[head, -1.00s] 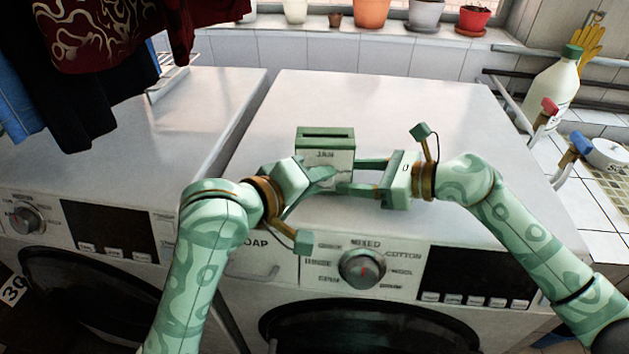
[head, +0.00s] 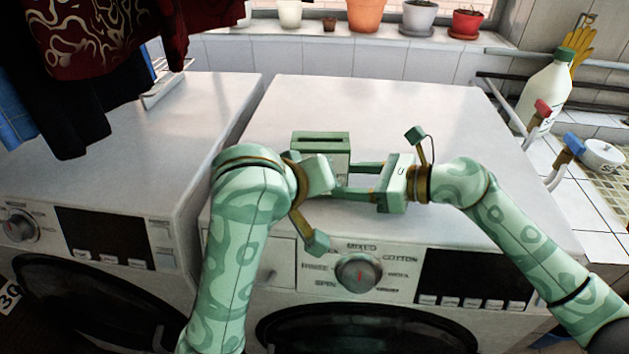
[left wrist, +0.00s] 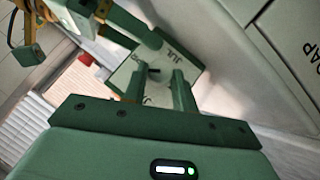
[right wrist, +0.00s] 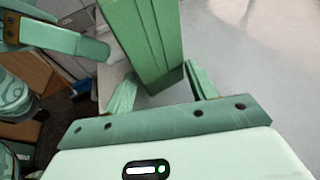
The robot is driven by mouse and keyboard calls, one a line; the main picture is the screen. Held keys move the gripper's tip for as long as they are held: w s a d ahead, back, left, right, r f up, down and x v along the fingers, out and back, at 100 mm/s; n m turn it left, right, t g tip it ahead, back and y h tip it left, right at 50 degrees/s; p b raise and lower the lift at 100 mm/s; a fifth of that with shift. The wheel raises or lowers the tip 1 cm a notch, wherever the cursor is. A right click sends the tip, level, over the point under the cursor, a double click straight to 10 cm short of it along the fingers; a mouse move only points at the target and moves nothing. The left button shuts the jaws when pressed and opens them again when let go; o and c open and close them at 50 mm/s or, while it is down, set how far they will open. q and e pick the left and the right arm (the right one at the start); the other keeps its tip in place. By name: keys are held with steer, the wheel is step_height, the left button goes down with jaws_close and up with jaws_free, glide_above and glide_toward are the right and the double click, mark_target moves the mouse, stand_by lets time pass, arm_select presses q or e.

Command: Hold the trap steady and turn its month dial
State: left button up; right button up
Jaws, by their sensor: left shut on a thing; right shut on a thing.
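The trap (head: 320,143), a green and cream box with a slot in its top, stands on the right washing machine. In the left wrist view its pale face (left wrist: 124,74) looks rotated and reads JUL at one corner. A small dark dial knob (left wrist: 153,73) is at the middle of the face. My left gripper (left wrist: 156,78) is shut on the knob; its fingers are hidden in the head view. My right gripper (head: 346,180) is shut on the trap body from the right. In the right wrist view the trap (right wrist: 150,40) stands between its fingers.
The right washing machine top (head: 430,120) is clear around the trap. Dark laundry (head: 100,40) hangs at upper left. Plant pots (head: 366,14) line the sill behind. A white bottle (head: 547,95) and taps (head: 572,145) are at the right.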

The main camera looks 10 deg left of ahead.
arm_select(q)
steer(key=shift+d, duration=0.1)
steer(key=o, duration=1)
